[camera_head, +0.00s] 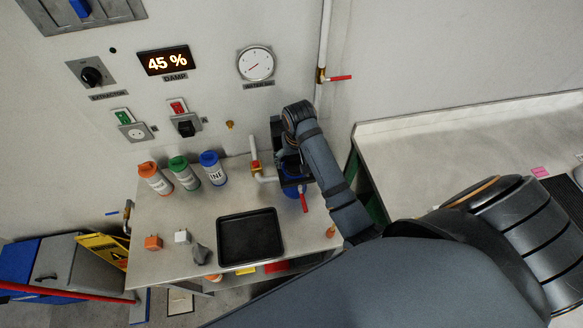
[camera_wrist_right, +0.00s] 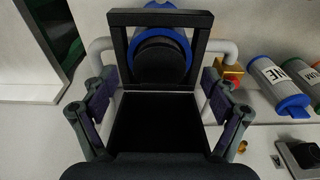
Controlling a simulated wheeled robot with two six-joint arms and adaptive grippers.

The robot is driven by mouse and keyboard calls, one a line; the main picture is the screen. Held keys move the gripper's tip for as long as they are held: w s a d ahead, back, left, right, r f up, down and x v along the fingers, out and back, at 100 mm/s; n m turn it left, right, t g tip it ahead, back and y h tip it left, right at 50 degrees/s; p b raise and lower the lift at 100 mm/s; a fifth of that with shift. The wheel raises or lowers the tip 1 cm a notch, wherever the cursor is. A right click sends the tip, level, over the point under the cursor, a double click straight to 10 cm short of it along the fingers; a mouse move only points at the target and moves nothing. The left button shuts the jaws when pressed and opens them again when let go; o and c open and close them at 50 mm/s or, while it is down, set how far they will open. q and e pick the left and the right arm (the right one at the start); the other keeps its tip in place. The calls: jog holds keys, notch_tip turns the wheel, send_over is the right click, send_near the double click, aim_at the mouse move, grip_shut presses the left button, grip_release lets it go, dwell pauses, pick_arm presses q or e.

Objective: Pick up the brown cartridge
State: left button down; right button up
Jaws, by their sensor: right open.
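I cannot make out a clearly brown cartridge in either view. My right gripper (camera_wrist_right: 158,92) is open, its two fingers apart on either side of a black square frame (camera_wrist_right: 203,20). Behind the frame is a blue round housing (camera_wrist_right: 184,28) with a dark round end (camera_wrist_right: 160,56) inside it, joined to white pipes. Whether this dark end belongs to a cartridge, I cannot tell. In the head view my right arm reaches down to the blue and black fitting by the wall, and its gripper is largely hidden there. My left gripper is not in view.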

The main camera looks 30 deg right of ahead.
jog(key=shift+w+d+f, duration=0.25)
jog(key=shift+w+f, duration=0.6)
jog(key=shift+f, duration=0.05)
jog(key=shift+s+r, duration=0.2)
jog(key=shift+s, duration=0.1)
jog(key=shift+c, duration=0.5)
jog(key=shift+s+a+r, duration=0.15)
jog(key=shift+s+r, duration=0.05)
jog(key=shift+s, duration=0.15)
jog(key=shift+c, duration=1.2)
jog(key=shift+s, duration=0.15)
jog(key=shift+c, duration=2.4)
jog(key=shift+w+f, duration=0.1)
jog(key=shift+w, duration=0.15)
jog(key=shift+c, duration=1.2)
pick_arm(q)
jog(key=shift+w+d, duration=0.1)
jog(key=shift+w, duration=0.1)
pick_arm(e)
jog(key=c, duration=0.7)
jog(key=shift+o, duration=0.2)
